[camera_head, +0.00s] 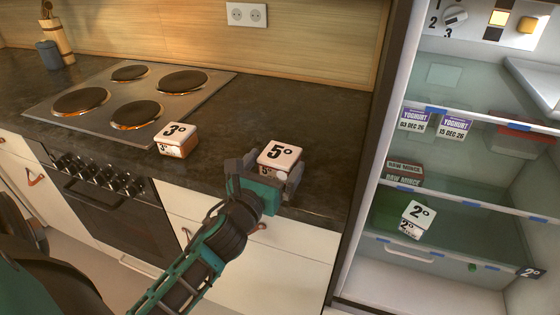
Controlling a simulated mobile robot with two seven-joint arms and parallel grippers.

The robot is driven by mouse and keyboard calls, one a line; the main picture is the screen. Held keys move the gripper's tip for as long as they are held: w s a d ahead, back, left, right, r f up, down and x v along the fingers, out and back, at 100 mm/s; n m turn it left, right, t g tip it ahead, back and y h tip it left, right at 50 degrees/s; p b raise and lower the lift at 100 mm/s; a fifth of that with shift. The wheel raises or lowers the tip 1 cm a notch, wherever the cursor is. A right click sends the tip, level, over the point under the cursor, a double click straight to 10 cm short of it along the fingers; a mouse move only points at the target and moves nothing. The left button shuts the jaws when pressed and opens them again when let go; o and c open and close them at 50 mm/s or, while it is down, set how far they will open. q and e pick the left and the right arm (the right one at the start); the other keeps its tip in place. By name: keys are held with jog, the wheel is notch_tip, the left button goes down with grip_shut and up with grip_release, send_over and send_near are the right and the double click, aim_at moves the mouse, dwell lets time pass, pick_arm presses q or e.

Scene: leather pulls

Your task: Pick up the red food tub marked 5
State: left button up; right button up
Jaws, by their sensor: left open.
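The tub marked 5 (281,155) stands on the dark worktop near its front edge. My right gripper is not in view.
The open fridge (440,165) at right holds yoghurts (455,128), raw mince (404,174) and a tub marked 2 (418,214). Bare worktop (240,110) lies behind the 5 tub.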

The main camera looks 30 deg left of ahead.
aim_at(281, 152)
pick_arm(q)
jog(key=w, duration=0.4)
jog(key=shift+a, duration=0.4)
jog(key=c, duration=0.9)
jog(key=shift+r, duration=0.1)
jog(key=shift+c, duration=0.5)
jog(key=shift+r, duration=0.15)
